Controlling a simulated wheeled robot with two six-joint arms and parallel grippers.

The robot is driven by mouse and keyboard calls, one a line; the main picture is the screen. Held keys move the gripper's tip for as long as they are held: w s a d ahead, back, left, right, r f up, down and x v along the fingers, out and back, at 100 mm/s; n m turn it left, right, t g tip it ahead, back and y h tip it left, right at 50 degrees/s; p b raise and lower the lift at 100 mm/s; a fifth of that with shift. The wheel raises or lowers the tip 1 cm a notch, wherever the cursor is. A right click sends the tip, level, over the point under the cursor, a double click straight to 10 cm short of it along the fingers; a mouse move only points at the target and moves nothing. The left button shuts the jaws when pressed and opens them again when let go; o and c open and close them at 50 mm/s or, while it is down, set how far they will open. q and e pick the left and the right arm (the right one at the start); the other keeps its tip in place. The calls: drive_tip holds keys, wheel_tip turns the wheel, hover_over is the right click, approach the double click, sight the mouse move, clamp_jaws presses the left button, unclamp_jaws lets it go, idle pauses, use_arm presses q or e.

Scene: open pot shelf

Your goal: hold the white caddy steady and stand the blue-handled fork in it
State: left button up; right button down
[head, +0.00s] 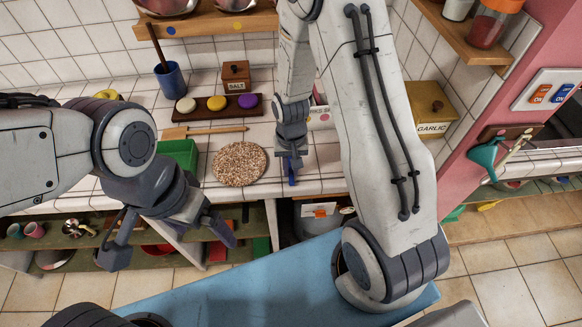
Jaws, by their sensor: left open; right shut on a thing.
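My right gripper (290,165) is shut on the blue-handled fork (291,176), at the front of the tiled counter. A short blue length shows below the fingers; the rest of the fork is hidden. A white box with part of a printed label, which looks like the white caddy (319,115), stands on the counter to the right of this gripper. My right arm hides most of it, so its compartments cannot be seen. My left gripper (169,244) is open and empty, low in front of the counter's edge and well apart from the caddy.
A round speckled mat (239,164) lies left of the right gripper. A green box (178,154), a wooden spatula (205,130) and a dark tray (216,114) are further left. A garlic box (430,108) stands right. An open shelf (70,240) runs below.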

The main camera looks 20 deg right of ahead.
drive_tip(key=shift+f, duration=0.25)
drive_tip(key=shift+f, duration=0.1)
drive_tip(key=shift+f, duration=0.15)
drive_tip(key=c, duration=0.8)
unclamp_jaws()
drive_tip(key=shift+c, duration=0.2)
